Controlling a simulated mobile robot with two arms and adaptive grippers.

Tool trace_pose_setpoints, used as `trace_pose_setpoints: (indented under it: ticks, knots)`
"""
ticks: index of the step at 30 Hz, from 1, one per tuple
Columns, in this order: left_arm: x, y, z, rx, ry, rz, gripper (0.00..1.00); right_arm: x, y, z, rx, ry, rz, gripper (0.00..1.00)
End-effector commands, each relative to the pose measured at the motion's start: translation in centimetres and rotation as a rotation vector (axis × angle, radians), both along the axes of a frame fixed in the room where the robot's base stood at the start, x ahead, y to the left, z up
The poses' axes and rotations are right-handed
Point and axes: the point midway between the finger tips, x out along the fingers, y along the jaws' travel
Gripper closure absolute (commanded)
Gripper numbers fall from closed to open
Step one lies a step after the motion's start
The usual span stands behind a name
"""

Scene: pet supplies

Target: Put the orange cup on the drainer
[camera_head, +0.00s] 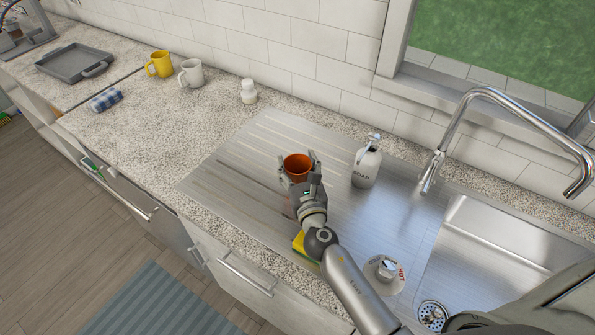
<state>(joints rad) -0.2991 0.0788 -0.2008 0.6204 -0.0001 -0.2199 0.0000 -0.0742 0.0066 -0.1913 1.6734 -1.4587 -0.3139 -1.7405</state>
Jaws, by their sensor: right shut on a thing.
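The orange cup (297,164) is between the fingers of my right gripper (299,173), which is shut on it. The cup looks upright with its open top facing up. It shows over the ribbed metal drainer (232,165), left of the sink. I cannot tell whether its base touches the drainer, because the gripper hides its lower part. My left gripper is not in view; a dark arm part of mine shows at the bottom right.
A soap bottle (366,166) stands right of the cup. A yellow sponge (303,246) is partly hidden by my right arm. The sink basin (487,240) and faucet (470,110) are at right. A yellow mug (160,65), a white mug (191,74) and a white shaker (248,92) stand farther left.

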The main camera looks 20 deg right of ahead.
Motion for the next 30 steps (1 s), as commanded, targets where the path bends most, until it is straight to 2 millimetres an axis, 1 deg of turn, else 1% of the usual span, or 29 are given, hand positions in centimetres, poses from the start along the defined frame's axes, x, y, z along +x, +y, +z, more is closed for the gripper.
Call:
trace_pose_setpoints:
  ticks: [1,2,11,15,16,20,21,30]
  knots:
    - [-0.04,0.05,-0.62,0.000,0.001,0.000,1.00,0.02,0.00,-0.74,-0.001,-0.001,0.000,0.64]
    - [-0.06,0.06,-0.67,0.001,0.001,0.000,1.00,0.03,0.01,-0.86,-0.001,-0.002,0.000,0.64]
    - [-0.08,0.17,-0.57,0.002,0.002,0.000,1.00,0.01,0.01,-0.81,0.000,-0.003,0.001,0.64]
    - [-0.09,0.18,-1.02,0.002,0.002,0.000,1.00,0.02,0.01,-1.29,0.000,-0.003,0.000,0.64]
    - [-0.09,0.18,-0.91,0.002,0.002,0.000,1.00,0.01,0.00,-1.20,0.000,-0.002,0.000,0.38]
    - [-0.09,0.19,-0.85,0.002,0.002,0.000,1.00,0.00,0.01,-1.15,0.000,-0.002,0.000,0.21]
    - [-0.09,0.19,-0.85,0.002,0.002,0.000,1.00,0.00,0.01,-1.15,0.000,-0.002,0.000,0.19]
    - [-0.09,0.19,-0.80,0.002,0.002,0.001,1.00,0.00,0.01,-1.10,0.000,-0.002,0.000,0.19]
